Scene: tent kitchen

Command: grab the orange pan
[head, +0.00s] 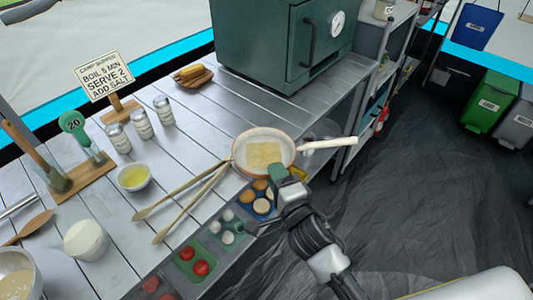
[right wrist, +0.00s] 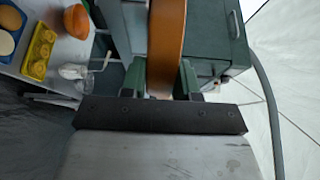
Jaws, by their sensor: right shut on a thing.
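The orange pan (head: 236,157) shows in the head view near the right edge of the metal counter. It has an orange rim, a pale inside with a square tan piece in it, and a cream handle (head: 335,143) pointing right past the counter edge. My right gripper (head: 280,181) is at the pan's near side, shut on its rim. In the right wrist view the pan's orange wall (right wrist: 166,45) stands between the two green fingers of my right gripper (right wrist: 161,78). Whether the pan touches the counter cannot be told. My left gripper is not in view.
Two wooden sticks (head: 190,200) lie left of the pan. A blue tray (head: 262,207) with round items and a green tray (head: 228,236) sit near the front edge. A green oven (head: 270,40) stands behind. Dark floor (head: 420,180) is open on the right.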

